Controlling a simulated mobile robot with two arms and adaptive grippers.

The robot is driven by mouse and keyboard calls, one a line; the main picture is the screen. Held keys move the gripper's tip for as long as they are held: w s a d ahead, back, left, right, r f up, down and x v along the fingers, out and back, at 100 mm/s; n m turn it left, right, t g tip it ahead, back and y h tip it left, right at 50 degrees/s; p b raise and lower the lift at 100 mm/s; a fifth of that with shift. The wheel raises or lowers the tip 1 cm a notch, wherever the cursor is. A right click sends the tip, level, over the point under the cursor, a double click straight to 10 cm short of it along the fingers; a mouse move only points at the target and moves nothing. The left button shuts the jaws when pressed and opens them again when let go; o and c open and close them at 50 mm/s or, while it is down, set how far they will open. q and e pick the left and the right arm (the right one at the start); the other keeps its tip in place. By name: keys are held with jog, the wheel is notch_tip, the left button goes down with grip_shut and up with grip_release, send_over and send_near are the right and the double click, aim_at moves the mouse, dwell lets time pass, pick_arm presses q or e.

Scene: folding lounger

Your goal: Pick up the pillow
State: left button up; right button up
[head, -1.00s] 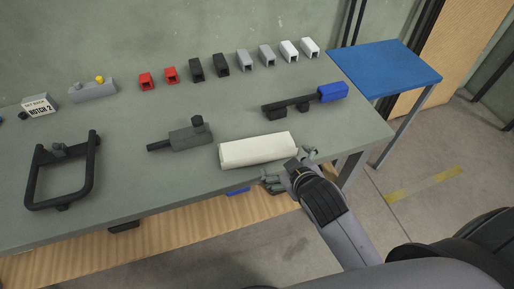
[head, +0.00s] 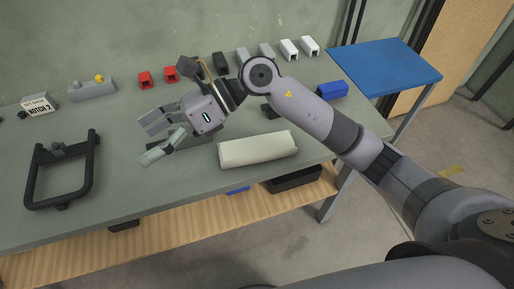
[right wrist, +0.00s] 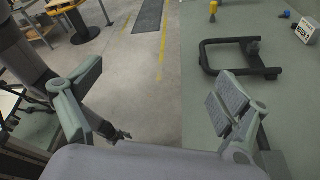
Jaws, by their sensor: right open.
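The pillow (head: 258,151) is a cream, block-shaped cushion lying on the grey-green table (head: 120,205) near its front edge. It does not show in the right wrist view. My right gripper (head: 152,140) is open and empty, held above the table to the left of the pillow and apart from it. Its fingers point left, away from the pillow. In the right wrist view the open fingers (right wrist: 158,95) stand wide apart with nothing between them. My left gripper is not in view.
A black U-shaped frame (head: 60,170) lies at the left; it also shows in the right wrist view (right wrist: 242,58). A dark grey part is mostly hidden behind my gripper. Red, black, grey and white blocks line the back. A blue-topped side table (head: 385,66) stands right.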

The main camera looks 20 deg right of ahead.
jog(key=w+d+f+n+t+h, duration=0.1)
jog(key=w+d+f+n+h, duration=0.1)
jog(key=w+d+f+h, duration=0.35)
jog(key=t+h, duration=0.1)
jog(key=h, duration=0.8)
send_over(257, 145)
notch_tip(257, 145, down, 12)
jog(key=shift+s+a+f+p, duration=0.1)
jog(key=shift+s+p, duration=0.05)
jog(key=shift+p, duration=1.05)
jog(key=shift+f+p, duration=0.45)
jog(key=shift+f, duration=0.1)
notch_tip(257, 145, down, 4)
jog(key=shift+r+p, duration=0.2)
jog(key=shift+p, duration=0.5)
jog(key=shift+w+f, duration=0.2)
jog(key=shift+f, duration=0.15)
jog(key=shift+c, duration=0.3)
jog(key=c, duration=1.2)
jog(key=shift+r, duration=0.15)
jog(key=shift+c, duration=0.2)
